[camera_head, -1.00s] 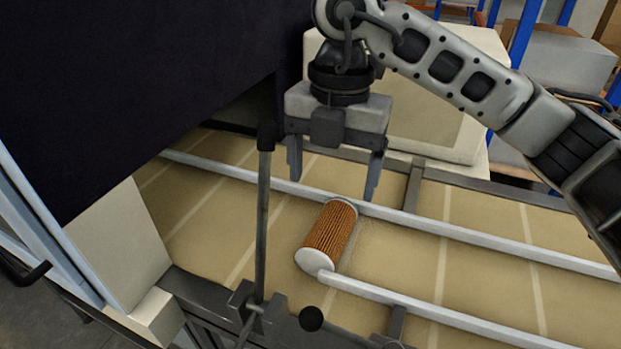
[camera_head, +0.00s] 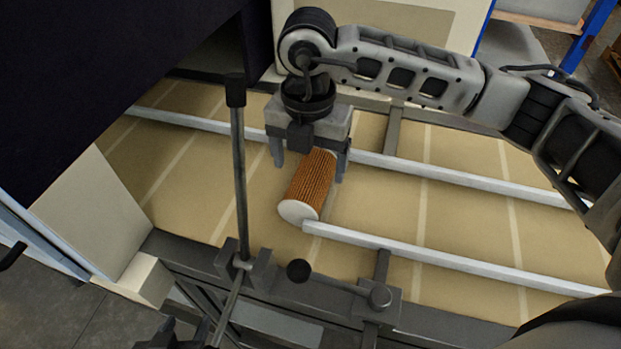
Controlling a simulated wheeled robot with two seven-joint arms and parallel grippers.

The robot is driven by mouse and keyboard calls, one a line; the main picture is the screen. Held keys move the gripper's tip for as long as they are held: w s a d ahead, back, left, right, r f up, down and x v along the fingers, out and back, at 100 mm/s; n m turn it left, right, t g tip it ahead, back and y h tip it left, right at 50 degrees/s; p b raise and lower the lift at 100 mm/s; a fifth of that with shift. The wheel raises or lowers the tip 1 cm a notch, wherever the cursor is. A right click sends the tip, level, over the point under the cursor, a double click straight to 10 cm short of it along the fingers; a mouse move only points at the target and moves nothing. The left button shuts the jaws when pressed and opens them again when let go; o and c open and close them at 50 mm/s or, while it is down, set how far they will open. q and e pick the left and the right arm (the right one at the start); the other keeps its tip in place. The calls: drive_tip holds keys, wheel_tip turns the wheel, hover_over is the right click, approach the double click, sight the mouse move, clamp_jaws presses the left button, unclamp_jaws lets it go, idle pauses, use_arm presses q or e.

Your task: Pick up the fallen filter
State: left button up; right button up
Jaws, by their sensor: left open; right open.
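The fallen filter (camera_head: 310,182) is a brown pleated cylinder with a white end cap. It lies on its side on the tan conveyor (camera_head: 445,215), its white end toward me near the end of the front rail. My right gripper (camera_head: 311,168) points down at the filter's far end, its fingers open and apart on either side. The filter's far end is partly hidden under the gripper body; I cannot tell if the fingers touch it. A dark part of my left gripper (camera_head: 172,336) shows at the bottom edge, mostly cut off.
A pale front rail (camera_head: 450,260) and back rail (camera_head: 460,180) run along the conveyor. An upright dark rod (camera_head: 240,185) stands left of the filter, with a black knob (camera_head: 298,270) near the front frame. A dark housing (camera_head: 110,60) covers the upper left. The belt to the right is clear.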

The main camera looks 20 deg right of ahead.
sight(310, 172)
drive_tip(key=shift+d+f+p, duration=0.1)
drive_tip(key=shift+f+p, duration=0.2)
drive_tip(key=shift+f, duration=1.65)
drive_tip(key=c, duration=1.1)
drive_tip(key=shift+r, duration=0.1)
